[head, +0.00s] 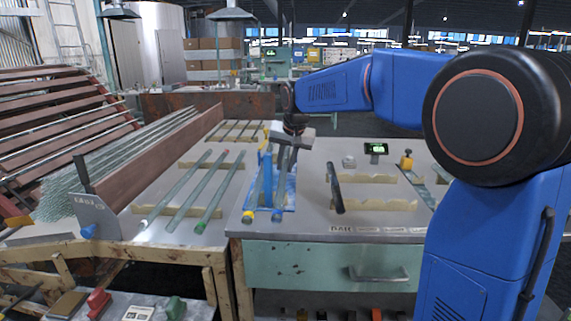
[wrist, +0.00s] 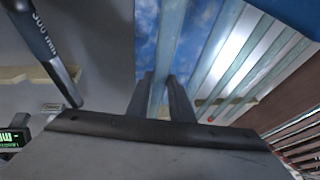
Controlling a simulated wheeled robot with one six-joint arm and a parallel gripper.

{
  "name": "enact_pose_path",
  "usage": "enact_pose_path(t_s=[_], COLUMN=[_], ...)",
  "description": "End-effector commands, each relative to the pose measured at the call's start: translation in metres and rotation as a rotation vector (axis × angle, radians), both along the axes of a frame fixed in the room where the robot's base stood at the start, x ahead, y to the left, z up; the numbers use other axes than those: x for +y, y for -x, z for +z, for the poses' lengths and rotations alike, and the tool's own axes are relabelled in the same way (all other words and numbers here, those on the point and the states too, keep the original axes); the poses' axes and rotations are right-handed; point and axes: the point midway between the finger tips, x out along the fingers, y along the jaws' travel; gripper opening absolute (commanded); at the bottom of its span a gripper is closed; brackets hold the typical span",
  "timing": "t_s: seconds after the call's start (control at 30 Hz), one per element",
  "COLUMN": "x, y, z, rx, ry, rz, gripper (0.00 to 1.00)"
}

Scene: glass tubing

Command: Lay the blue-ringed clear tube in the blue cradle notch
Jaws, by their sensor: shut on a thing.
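My gripper (wrist: 163,88) is shut on a pale clear tube (wrist: 170,45), which runs lengthwise between its two dark fingers. In the head view my gripper (head: 290,140) is over the back of the steel bench, and the blue-ringed tube (head: 278,205) slopes from it towards the front, its blue end low. A blue mottled piece (head: 287,188), apparently the cradle, lies under the tube; it also shows behind the fingers in the wrist view (wrist: 206,30). A yellow-ringed tube end (head: 248,216) is just left. I cannot make out the notch or whether the tube touches it.
A dark rod (head: 336,188) lies on a tan strip to the right. Behind it stands a green-lit display (head: 376,148). A yellow-topped fixture (head: 406,161) is farther right. Several tubes (head: 187,190) lie on strips on the left table. Bare bench (head: 310,215) shows between cradle and rod.

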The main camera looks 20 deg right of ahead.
Motion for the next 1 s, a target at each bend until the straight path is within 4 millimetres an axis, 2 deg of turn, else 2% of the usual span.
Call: enact_pose_path(t_s=[0.3,0.33,0.4,0.77,0.87,1.0], x=[0.000,0.000,0.000,0.000,0.000,-0.001], y=[0.000,0.000,0.000,0.000,0.001,0.011], z=[-0.007,-0.007,-0.007,-0.003,0.006,0.028], rx=[-0.001,-0.001,-0.001,-0.001,-0.001,-0.004], ry=[0.000,0.000,0.000,0.000,-0.001,0.000], rz=[0.000,0.000,0.000,0.000,0.000,0.000], gripper=[0.00,0.27,0.38,0.38,0.38,0.38])
